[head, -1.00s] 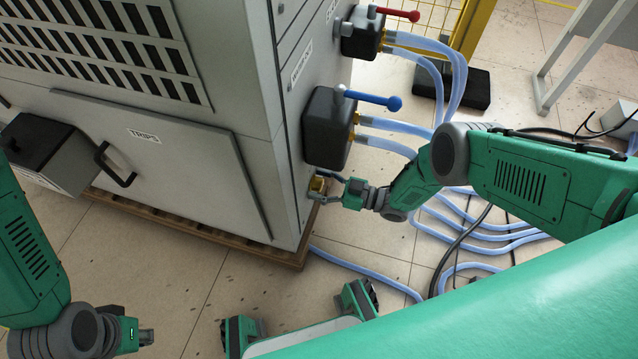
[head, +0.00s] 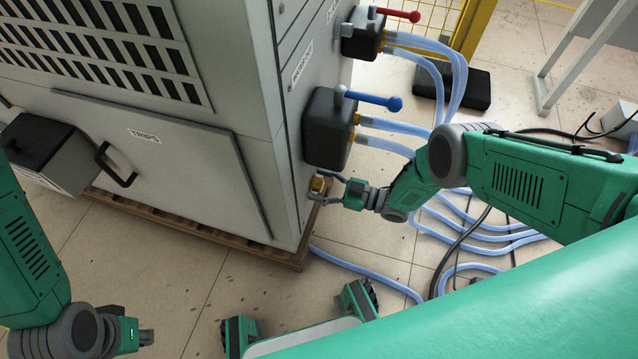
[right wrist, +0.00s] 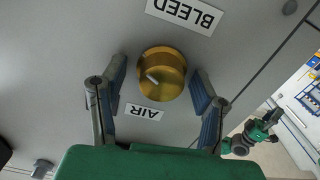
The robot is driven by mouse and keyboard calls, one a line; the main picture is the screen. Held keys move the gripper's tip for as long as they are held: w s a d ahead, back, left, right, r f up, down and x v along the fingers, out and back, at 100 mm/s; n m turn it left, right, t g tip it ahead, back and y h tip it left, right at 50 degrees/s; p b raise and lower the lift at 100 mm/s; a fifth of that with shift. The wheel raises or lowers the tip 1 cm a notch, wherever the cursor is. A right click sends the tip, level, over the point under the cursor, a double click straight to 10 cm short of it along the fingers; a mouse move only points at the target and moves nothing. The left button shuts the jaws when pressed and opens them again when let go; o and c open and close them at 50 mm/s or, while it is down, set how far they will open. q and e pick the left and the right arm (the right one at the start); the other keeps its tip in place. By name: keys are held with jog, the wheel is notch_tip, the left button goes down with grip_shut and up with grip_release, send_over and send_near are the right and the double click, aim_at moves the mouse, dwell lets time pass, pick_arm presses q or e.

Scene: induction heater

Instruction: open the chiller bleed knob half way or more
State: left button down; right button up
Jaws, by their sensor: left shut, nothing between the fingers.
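The brass bleed knob (right wrist: 163,76) is round with a pale pointer mark, on the grey cabinet face between the BLEED label (right wrist: 186,14) and the AIR label (right wrist: 144,112). The mark lies on its left part, slanting up-left in the right wrist view. In the head view the knob (head: 317,186) sits low near the cabinet corner. My right gripper (right wrist: 159,82) is open, one finger on each side of the knob, with small visible gaps. It also shows in the head view (head: 325,186). My left gripper (head: 147,338) is shut and empty, low at the left, far from the knob.
Above the knob are a dark block with a blue-handled valve (head: 372,98) and another with a red-handled valve (head: 397,14). Blue hoses (head: 470,232) run right and across the floor. The cabinet stands on a wooden pallet (head: 200,234). Floor in front is largely clear.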

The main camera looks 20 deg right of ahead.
jog(key=v, duration=1.2)
jog(key=shift+a, duration=0.1)
